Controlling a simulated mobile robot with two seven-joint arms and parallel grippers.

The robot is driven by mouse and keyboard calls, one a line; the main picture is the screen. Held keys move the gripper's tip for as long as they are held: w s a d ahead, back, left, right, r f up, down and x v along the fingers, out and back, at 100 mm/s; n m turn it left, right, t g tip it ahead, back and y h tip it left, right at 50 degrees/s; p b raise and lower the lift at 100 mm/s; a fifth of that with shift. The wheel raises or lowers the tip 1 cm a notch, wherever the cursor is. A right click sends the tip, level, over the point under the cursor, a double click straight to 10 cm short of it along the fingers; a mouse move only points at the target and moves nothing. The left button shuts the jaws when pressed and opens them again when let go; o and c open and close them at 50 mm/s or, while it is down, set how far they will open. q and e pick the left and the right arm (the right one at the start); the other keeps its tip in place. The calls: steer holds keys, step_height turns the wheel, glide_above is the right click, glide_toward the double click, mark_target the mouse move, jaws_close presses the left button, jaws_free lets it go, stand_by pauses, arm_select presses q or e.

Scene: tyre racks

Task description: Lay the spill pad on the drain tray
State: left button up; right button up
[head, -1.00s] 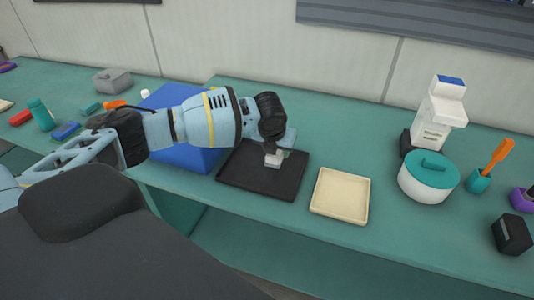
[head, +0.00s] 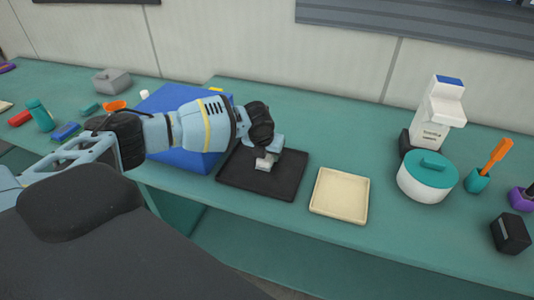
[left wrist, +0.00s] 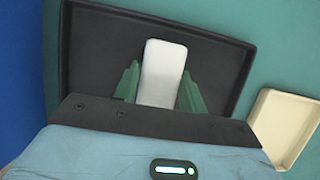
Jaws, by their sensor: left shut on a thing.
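The drain tray (head: 284,187) is a black, low-rimmed rectangular tray on the teal bench, in front of my left arm. My left gripper (head: 268,156) is over this tray, pointing down. Its green fingers (left wrist: 158,88) are shut on the spill pad (left wrist: 163,66), a pale, flat, rounded piece. In the head view the pad (head: 264,164) shows as a small light shape against the tray's dark floor. In the left wrist view the tray (left wrist: 90,45) spreads around the pad. I cannot tell whether the pad touches the tray floor.
A cream tray (head: 339,195) sits just right of the black tray. A blue box (head: 183,160) stands to its left, behind my arm. A white pot with a teal lid (head: 427,178) and a white bottle (head: 438,112) stand farther right. The bench behind the trays is clear.

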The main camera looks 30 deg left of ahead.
arm_select(q)
steer(key=o, duration=0.5)
steer(key=shift+f, duration=0.15)
steer(key=o, duration=0.5)
arm_select(e)
steer(key=shift+a, duration=0.15)
arm_select(q)
steer(key=shift+s+r, duration=0.1)
steer(key=shift+r, duration=0.5)
steer(key=p+v, duration=0.1)
steer(key=v, duration=0.9)
steer(key=shift+s+r, duration=0.3)
steer(key=shift+r, duration=0.2)
arm_select(e)
steer(key=shift+w+d+r, duration=0.25)
steer(key=shift+w+r, duration=0.4)
steer(key=shift+r, duration=0.15)
